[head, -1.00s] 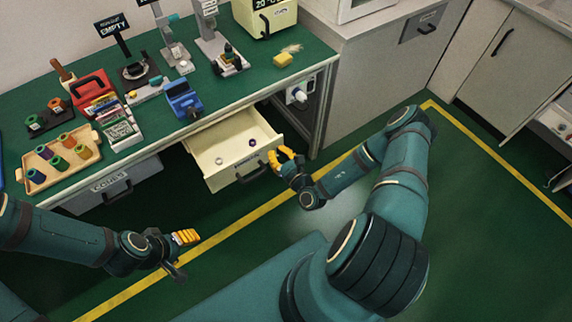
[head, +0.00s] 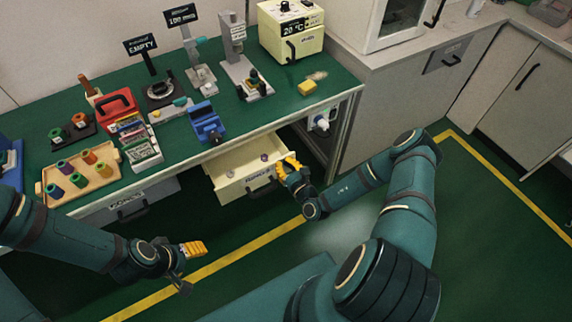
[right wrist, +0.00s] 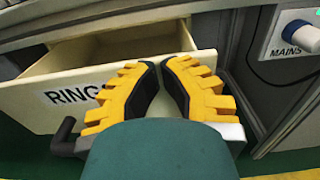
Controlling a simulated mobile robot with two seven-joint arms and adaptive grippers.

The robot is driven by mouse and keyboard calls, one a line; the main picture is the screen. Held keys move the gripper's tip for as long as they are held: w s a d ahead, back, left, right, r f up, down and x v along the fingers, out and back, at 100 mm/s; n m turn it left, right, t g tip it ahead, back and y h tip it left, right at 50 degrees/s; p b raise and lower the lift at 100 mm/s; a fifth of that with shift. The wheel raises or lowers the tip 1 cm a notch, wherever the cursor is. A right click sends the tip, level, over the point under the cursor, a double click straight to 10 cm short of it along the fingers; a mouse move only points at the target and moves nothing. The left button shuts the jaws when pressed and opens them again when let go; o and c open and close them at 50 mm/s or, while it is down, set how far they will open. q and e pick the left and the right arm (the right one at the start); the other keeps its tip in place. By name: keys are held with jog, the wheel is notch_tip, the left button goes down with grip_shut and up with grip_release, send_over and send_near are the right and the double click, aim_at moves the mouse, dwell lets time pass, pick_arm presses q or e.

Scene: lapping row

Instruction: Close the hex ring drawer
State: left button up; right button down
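The hex ring drawer (head: 228,185) is cream, below the green bench, and stands partly open. Its front reads "RING" in the right wrist view (right wrist: 40,100), the rest of the label hidden by my fingers. Small items (head: 264,157) lie inside. Its dark handle (head: 263,188) is on the front; one end shows left of my fingers in the right wrist view (right wrist: 65,133). My right gripper (head: 288,163) is at the front's right end, its yellow fingertips (right wrist: 160,64) together with nothing visible between them; contact is unclear. My left gripper (head: 195,248) is away from the drawer, over the floor.
A grey drawer (head: 130,207) is left of it under the bench. The bench (head: 290,110) holds a spool tray (head: 88,187), a red box (head: 117,104), a blue device (head: 207,125) and a yellow sponge (head: 307,88). The floor before the drawer is open, with a yellow line (head: 240,250).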

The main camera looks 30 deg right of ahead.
jog(key=w, duration=0.4)
jog(key=shift+a+f, duration=0.15)
jog(key=shift+f, duration=0.05)
jog(key=w, duration=0.5)
jog(key=shift+r+b, duration=0.15)
jog(key=shift+b, duration=0.2)
pick_arm(q)
jog(key=shift+f, duration=0.2)
pick_arm(e)
jog(key=shift+r, duration=0.1)
jog(key=shift+s, duration=0.1)
